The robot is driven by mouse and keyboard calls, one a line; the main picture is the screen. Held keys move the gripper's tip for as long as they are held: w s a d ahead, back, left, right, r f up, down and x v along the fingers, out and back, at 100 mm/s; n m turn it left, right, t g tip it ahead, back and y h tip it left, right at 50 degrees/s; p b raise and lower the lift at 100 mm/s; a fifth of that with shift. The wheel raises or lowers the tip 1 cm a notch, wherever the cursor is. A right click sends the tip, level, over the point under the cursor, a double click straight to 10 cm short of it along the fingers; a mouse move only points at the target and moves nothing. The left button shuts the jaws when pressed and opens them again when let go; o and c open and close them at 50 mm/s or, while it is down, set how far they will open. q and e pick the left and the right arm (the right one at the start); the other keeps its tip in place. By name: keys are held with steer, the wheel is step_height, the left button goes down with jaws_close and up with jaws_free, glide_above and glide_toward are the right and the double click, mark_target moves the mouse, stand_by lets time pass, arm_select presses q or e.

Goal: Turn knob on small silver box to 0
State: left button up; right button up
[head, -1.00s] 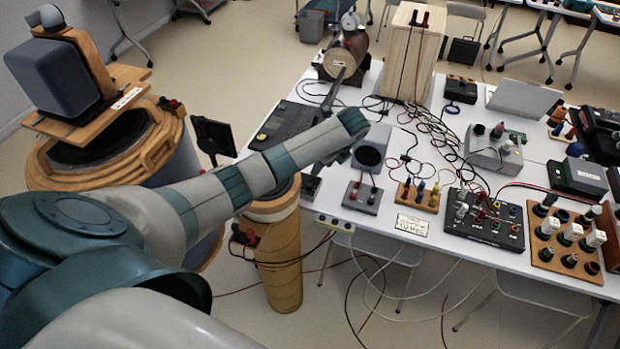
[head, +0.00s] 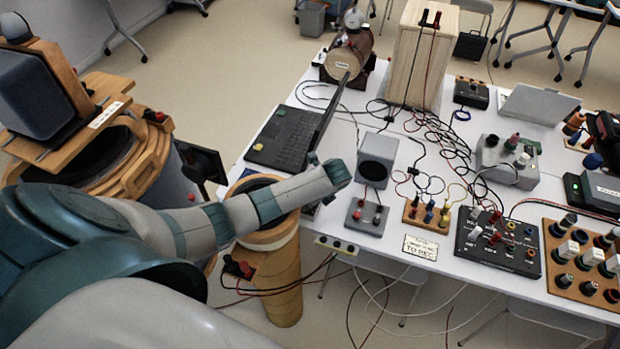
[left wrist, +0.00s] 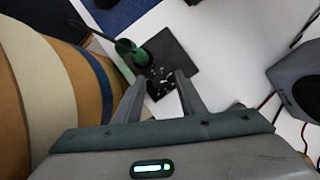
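In the left wrist view my left gripper (left wrist: 160,92) is open, with nothing between its fingers. Beyond the fingertips lies a dark square plate (left wrist: 180,62) with pale marks, with a green knob-like part (left wrist: 131,52) at its left; whether they touch the fingers I cannot tell. In the head view my left arm ends beside the table's left edge, and its fingers are not clearly visible. Two grey boxes could be the silver box: a small one with two knobs (head: 362,221) and a larger one with several knobs (head: 508,178). Their dial marks are too small to read.
A grey speaker (head: 376,160) stands right of my left arm's end. A brown cylinder (head: 273,280) stands at the table's left edge. A black knob panel (head: 490,258) and loose cables crowd the table.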

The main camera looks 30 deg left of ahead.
arm_select(q)
steer(key=shift+s, duration=0.1)
jaws_close()
arm_select(e)
steer(key=shift+s+d, duration=0.35)
steer(key=shift+d, duration=0.2)
steer(key=shift+a, duration=0.15)
